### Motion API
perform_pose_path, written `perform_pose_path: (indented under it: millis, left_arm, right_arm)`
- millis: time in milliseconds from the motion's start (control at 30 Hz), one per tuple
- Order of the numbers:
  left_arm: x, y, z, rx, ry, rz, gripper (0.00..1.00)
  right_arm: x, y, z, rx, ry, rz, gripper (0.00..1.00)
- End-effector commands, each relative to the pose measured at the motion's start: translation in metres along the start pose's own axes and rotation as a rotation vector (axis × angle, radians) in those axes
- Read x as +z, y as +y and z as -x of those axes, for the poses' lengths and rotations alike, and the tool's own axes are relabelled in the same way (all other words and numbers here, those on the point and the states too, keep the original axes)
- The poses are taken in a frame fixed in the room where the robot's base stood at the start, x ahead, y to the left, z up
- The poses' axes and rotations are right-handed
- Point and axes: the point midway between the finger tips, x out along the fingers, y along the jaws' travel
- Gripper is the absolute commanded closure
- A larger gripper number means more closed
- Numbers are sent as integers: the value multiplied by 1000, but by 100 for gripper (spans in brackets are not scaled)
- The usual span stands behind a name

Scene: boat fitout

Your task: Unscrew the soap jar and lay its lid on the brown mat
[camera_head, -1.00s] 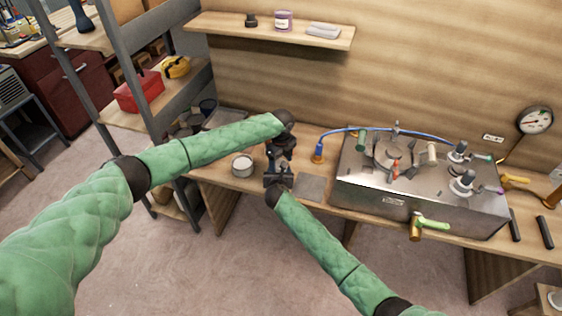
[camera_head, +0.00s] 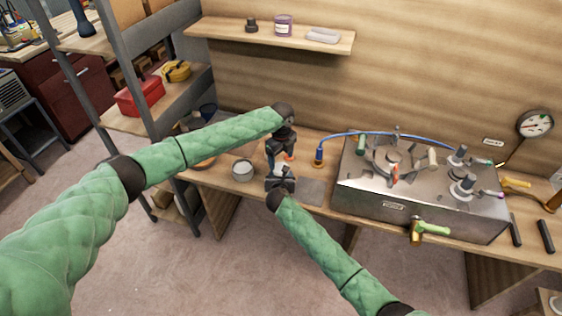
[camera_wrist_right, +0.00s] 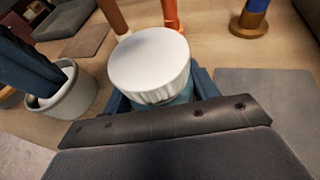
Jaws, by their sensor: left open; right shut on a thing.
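The soap jar's round white lid (camera_wrist_right: 150,65), with a ridged rim, faces up in the right wrist view. It sits on the bluish jar body (camera_wrist_right: 180,95), mostly hidden below it. My right gripper (camera_head: 281,180) is shut around the jar, its blue fingers at both sides. My left gripper (camera_head: 274,148) is open, a little behind and above the right one, apart from the lid. A dark brownish mat (camera_wrist_right: 75,38) lies on the bench at upper left there.
A grey pot (camera_head: 242,171) stands left of the grippers. A grey mat (camera_head: 313,190) lies right of them. A blue-and-brass fitting (camera_head: 319,156) and a large metal box (camera_head: 390,192) with valves stand farther right. A shelf (camera_head: 270,32) hangs above.

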Motion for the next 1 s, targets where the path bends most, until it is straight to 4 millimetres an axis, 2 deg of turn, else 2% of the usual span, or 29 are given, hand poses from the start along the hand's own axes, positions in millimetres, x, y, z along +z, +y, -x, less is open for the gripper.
perform_pose_path:
  millis: [100, 133, 267, 667, 1000]
  left_arm:
    - [0, 0, 0, 0, 0, 1, 25]
    - [0, 0, 0, 0, 0, 1, 25]
    - [0, 0, -1, 0, -1, 1, 25]
    - [0, 0, -3, -1, -1, 1, 25]
    - [0, 0, -16, -1, -1, 1, 25]
  right_arm:
    - [0, 1, 0, 2, 0, -1, 100]
    - [0, 1, 0, 2, 0, -1, 39]
    - [0, 2, 1, 2, 0, -1, 15]
    - [-2, 2, 7, 3, -1, -1, 15]
    - [-2, 2, 54, 4, -1, -1, 15]
